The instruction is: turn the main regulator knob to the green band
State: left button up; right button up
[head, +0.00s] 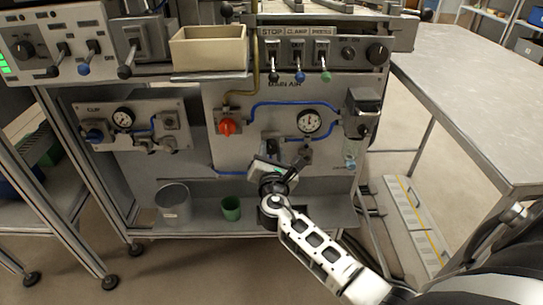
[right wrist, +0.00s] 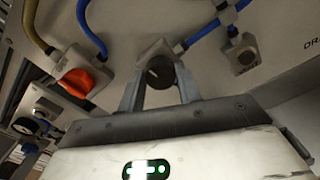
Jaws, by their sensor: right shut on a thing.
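The main regulator knob (right wrist: 160,70) is a dark round knob on a grey square base in the right wrist view. My right gripper (right wrist: 158,92) is shut on it, one finger on each side. In the head view my right gripper (head: 272,162) reaches up to the lower middle of the MAIN AIR panel (head: 240,165) and largely hides the knob. The round white main gauge (head: 309,121) is up and right of the gripper; its needle and any green band are too small to read. My left gripper is not in view.
An orange-red valve knob (head: 228,127) sits left of the regulator; blue hoses run close by. The CUP panel (head: 140,110) is further left. A metal bucket (head: 173,203) and green cup (head: 231,209) stand on the shelf below.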

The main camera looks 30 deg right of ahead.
jog(key=shift+f+m+b, duration=0.2)
jog(key=shift+m+b, duration=0.1)
jog(key=shift+m, duration=0.7)
jog(key=shift+m+b, duration=0.8)
jog(key=shift+m, duration=0.6)
jog(key=shift+f+m+b, duration=0.1)
jog(key=shift+m+b, duration=0.65)
jog(key=shift+m, duration=0.15)
jog(key=m+b, duration=0.1)
jog(key=m, duration=0.1)
jog(key=shift+m, duration=0.3)
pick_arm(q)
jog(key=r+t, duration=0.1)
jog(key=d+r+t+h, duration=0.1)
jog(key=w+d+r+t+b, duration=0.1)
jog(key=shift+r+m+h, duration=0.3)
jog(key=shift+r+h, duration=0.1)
pick_arm(e)
jog(key=shift+m, duration=0.5)
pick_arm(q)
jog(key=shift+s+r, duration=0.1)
